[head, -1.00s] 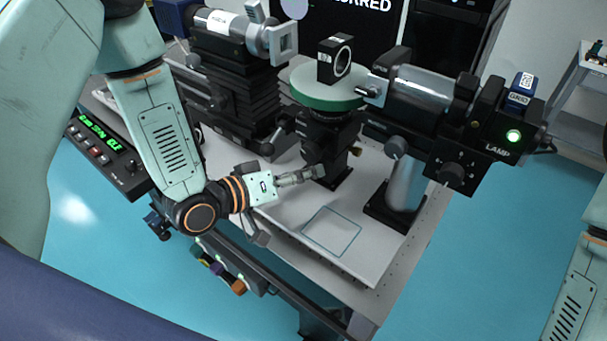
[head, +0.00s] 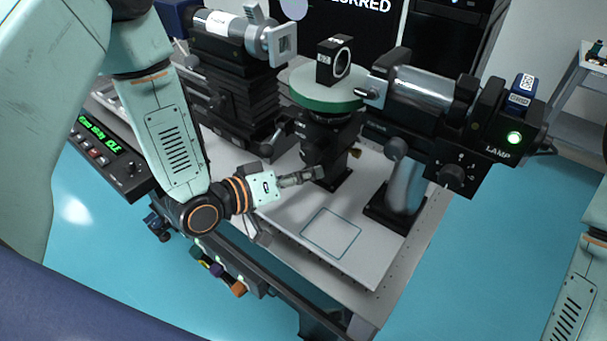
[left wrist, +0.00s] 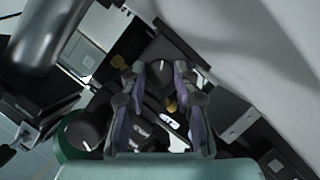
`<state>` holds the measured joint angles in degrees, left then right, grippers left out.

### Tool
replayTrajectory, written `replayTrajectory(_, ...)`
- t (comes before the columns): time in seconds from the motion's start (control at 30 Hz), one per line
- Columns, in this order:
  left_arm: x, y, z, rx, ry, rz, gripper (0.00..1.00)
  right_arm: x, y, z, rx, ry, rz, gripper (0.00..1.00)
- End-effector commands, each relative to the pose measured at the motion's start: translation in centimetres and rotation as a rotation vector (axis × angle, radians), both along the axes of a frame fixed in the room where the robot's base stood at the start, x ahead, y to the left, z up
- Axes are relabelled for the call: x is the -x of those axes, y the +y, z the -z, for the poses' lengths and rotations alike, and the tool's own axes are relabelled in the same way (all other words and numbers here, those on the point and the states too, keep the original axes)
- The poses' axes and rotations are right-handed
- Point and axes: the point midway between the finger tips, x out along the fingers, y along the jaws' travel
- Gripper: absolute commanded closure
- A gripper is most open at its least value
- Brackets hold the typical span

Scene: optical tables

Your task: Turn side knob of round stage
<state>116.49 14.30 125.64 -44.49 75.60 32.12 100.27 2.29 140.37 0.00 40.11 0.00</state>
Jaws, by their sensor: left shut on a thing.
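The round stage (head: 312,102) has a green disc on a black post assembly, with a black holder (head: 324,72) carrying a round ring on top. My left gripper (head: 320,173) reaches in low at the front of the stage's post. In the left wrist view, a black side knob (left wrist: 160,77) with a pale mark sits between the fingertips of my left gripper (left wrist: 160,85), which is shut on it. In the head view the fingers hide this knob. My right gripper is out of view.
The lamp unit (head: 490,125) on its post stands right of the stage. A black stacked mount (head: 240,100) stands left. A blue outlined square (head: 331,233) marks clear white tabletop in front. A controller (head: 105,150) with a green display is at the left.

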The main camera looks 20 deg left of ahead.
Motion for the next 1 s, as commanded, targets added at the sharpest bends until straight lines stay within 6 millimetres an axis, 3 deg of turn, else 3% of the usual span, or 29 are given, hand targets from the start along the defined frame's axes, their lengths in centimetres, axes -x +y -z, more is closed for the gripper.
replayTrajectory(0.57, -0.11, 0.05, -0.06, 0.075, 0.024, -0.001, 1.0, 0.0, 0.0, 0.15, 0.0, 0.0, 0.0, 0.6)
replayTrajectory(0.6, -0.11, 0.05, -0.06, 0.075, 0.024, -0.001, 0.69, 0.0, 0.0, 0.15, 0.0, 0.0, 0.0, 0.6)
replayTrajectory(0.83, -0.07, 0.05, -0.03, 0.074, 0.025, -0.001, 0.49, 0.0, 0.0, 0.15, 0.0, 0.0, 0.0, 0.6)
replayTrajectory(1.0, -0.04, 0.03, 0.0, 0.074, 0.025, 0.0, 0.48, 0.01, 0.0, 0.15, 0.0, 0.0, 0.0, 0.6)
